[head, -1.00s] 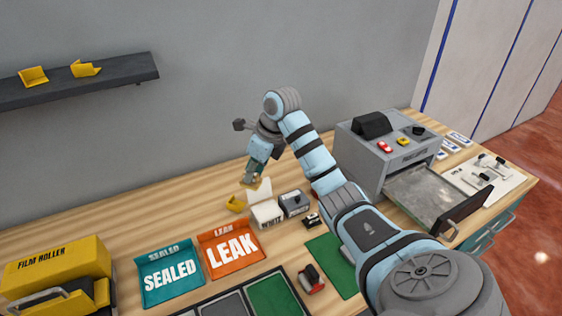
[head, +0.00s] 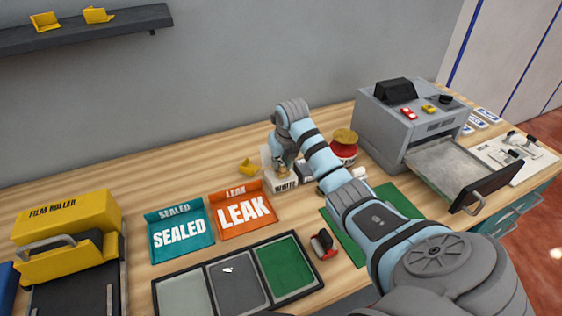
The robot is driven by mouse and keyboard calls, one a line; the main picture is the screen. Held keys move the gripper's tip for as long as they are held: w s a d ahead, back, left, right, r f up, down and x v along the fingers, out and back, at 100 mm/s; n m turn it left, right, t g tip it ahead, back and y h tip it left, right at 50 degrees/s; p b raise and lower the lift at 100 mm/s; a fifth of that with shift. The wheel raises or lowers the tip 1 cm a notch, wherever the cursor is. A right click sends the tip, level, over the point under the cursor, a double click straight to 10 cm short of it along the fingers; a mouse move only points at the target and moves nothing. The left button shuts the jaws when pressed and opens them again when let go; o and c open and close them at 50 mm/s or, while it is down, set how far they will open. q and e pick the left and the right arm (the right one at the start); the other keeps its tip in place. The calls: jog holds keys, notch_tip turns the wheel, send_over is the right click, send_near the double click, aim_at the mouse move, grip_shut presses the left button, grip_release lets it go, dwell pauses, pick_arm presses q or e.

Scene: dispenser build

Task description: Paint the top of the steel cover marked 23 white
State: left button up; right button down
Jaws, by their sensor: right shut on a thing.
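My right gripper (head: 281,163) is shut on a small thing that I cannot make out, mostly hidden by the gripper. It is low over the white paint box marked WHITE (head: 286,185), close to its opening. Whether the held thing touches the paint cannot be told. I cannot make out a steel cover marked 23. A small white mark or thing (head: 228,269) lies in the middle, grey section of the black-framed tray (head: 206,288). My left gripper is not in view.
A grey machine (head: 385,130) with its drawer (head: 450,165) pulled out stands at the right. A red jar with a gold top (head: 344,146) is behind my right arm. The SEALED bin (head: 178,232), LEAK bin (head: 243,211) and yellow film roller (head: 68,237) fill the left.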

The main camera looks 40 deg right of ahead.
aim_at(281, 163)
jog(key=shift+r, duration=0.15)
jog(key=shift+f, duration=0.5)
dwell(0.7)
dwell(0.5)
notch_tip(281, 163, up, 7)
jog(key=p, duration=0.6)
jog(key=shift+r+p, duration=0.15)
jog(key=shift+p, duration=0.15)
